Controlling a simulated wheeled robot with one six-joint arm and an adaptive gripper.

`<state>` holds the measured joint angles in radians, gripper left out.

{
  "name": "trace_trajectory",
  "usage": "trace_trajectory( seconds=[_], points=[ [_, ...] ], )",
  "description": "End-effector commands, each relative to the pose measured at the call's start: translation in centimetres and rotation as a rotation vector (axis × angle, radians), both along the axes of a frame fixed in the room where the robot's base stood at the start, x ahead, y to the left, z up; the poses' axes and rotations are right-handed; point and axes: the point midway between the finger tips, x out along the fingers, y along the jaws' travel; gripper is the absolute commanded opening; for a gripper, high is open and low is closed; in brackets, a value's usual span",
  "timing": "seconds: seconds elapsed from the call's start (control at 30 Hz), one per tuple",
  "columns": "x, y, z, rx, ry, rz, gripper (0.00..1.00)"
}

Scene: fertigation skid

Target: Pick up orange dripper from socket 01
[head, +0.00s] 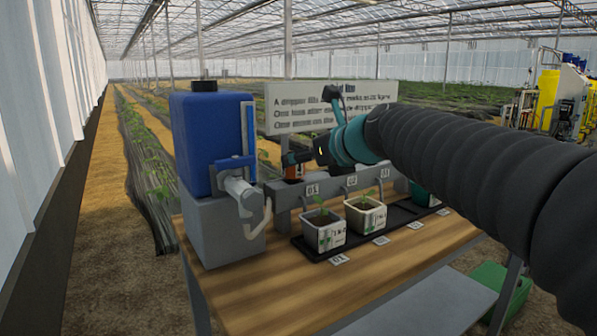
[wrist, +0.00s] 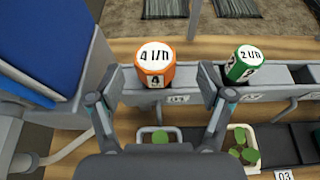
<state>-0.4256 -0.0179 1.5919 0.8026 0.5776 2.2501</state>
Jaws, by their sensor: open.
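The orange dripper (wrist: 155,66), with a white cap reading 4 l/h, stands in the grey rail (wrist: 190,82) by the 01 label (wrist: 178,98). In the head view the orange dripper (head: 292,172) is partly covered by my gripper (head: 303,158). In the wrist view my gripper (wrist: 161,82) is open, with one finger to the left of the orange dripper and one to its right. I see no clear contact between the fingers and the dripper.
A green dripper (wrist: 242,66) marked 2 l/h stands close to the right finger. A blue tank (head: 208,140) is on the left. Potted seedlings (head: 324,231) stand in a black tray (head: 345,250) in front of the rail. The front table top (head: 270,282) is clear.

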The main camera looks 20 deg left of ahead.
Motion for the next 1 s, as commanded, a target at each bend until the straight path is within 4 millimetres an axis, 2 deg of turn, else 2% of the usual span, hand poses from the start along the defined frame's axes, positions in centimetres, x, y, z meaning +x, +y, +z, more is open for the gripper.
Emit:
trace_trajectory(
  seconds=[0.3,0.6,0.87,1.0],
  points=[
    [1.9,3.2,-1.9,-0.002,0.001,0.0,0.79],
    [2.3,3.7,-2.1,-0.001,0.001,0.0,0.79],
    [2.3,3.6,-2.1,-0.001,0.001,0.0,0.14],
    [2.3,3.6,-2.1,-0.001,0.001,0.0,0.14]
  ],
)
